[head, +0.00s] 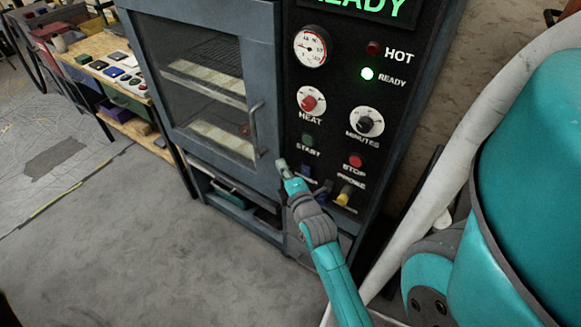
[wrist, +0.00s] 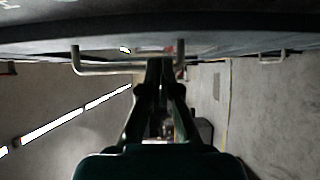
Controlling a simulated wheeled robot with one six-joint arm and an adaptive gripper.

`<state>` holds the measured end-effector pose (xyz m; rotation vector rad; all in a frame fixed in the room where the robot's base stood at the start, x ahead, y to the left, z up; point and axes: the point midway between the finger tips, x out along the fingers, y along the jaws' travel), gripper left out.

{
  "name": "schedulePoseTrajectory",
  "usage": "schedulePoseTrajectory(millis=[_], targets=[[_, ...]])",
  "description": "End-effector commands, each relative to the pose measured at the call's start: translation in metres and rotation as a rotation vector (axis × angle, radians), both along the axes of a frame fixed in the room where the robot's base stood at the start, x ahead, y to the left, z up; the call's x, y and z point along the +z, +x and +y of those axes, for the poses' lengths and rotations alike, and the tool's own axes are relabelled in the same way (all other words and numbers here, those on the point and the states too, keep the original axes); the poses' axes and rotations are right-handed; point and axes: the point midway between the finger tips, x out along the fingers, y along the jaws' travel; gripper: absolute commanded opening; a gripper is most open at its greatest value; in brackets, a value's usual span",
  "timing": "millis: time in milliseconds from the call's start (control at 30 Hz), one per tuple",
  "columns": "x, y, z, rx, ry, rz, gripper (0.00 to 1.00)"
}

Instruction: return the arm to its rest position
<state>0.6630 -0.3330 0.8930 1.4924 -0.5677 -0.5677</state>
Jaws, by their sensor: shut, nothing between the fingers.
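My teal and grey arm (head: 338,282) reaches up from the bottom of the head view to the front of a dark oven cabinet. Its far end is close to the lower right of the oven door (head: 190,140), near the door handle (head: 257,130). My gripper (wrist: 160,64) shows in the wrist view with its dark fingers together and nothing between them. A metal bar handle (wrist: 115,70) lies across the view just behind the fingertips; I cannot tell whether they touch it. In the head view the fingers cannot be made out clearly.
The door looks shut, with racks and pale trays behind its glass. The control panel (head: 340,105) has dials, buttons and a lit green READY lamp (head: 367,74). A wooden bench (head: 105,65) with small items stands at left. The grey floor (head: 90,230) is open at lower left.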

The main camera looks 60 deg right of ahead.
Motion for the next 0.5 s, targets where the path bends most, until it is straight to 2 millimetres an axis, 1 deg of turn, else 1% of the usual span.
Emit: schedulePoseTrajectory(millis=[200, 500], targets=[[0.0, -0.013, -0.006, -0.002, 0.002, 0.001, 0.0], [0.0, -0.021, -0.009, 0.0, 0.0, 0.0, 0.0]])
